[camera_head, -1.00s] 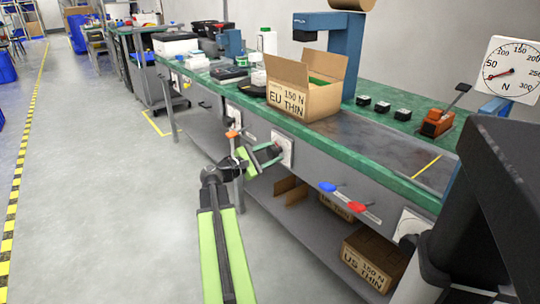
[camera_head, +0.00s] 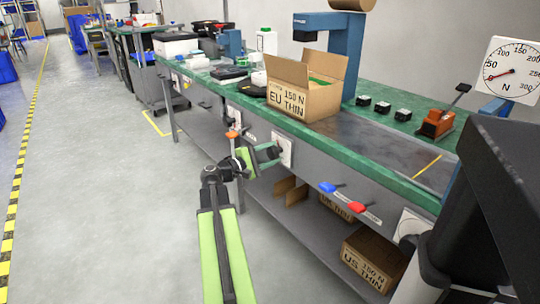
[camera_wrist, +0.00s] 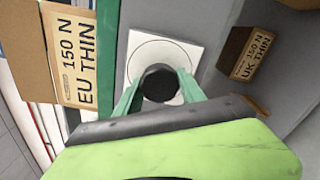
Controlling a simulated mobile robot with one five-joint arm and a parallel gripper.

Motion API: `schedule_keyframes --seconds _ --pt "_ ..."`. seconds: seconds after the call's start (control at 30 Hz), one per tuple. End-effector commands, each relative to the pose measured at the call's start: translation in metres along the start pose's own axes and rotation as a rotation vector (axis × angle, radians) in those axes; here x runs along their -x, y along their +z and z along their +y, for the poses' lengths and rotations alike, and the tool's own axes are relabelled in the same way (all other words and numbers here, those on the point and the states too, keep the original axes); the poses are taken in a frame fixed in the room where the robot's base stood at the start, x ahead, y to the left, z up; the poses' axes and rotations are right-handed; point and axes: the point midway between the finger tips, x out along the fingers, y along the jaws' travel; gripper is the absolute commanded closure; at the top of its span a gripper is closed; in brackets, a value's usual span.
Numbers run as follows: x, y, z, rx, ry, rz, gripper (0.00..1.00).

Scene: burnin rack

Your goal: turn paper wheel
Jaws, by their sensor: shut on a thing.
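The paper wheel is a dark round knob (camera_wrist: 159,83) on a white square plate (camera_wrist: 190,50) with a ring marking, on the front of the green bench. The plate also shows in the head view (camera_head: 285,148). My gripper (camera_head: 268,153) reaches the plate from the left. In the wrist view my green fingers (camera_wrist: 157,92) stand on both sides of the knob and are shut on it. The fingers and gripper body hide the knob's lower side. The knob's turn angle cannot be told.
An open "EU THIN 150 N" box (camera_head: 305,88) stands on the bench (camera_head: 375,145) above. A gauge (camera_head: 510,70) stands at far right. Boxes lie on the lower shelf (camera_head: 315,245). The floor at left is clear.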

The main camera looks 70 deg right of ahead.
Motion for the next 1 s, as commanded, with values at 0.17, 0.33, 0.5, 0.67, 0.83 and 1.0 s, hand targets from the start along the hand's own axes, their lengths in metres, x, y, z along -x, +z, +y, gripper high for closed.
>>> schedule_keyframes --seconds 0.17,0.33,0.5,0.67,0.83,1.0 --pt "0.000 -0.003 0.004 0.003 0.010 0.007 0.94" --pt "0.000 -0.003 0.003 0.003 0.008 0.006 0.39" --pt "0.000 -0.002 0.002 0.002 0.006 0.005 0.33" --pt "0.001 -0.001 0.001 0.002 0.004 0.005 0.33" --pt "0.019 -0.001 0.001 0.002 0.005 0.006 0.33" --pt "0.065 -0.001 0.001 0.002 0.006 0.009 0.33"
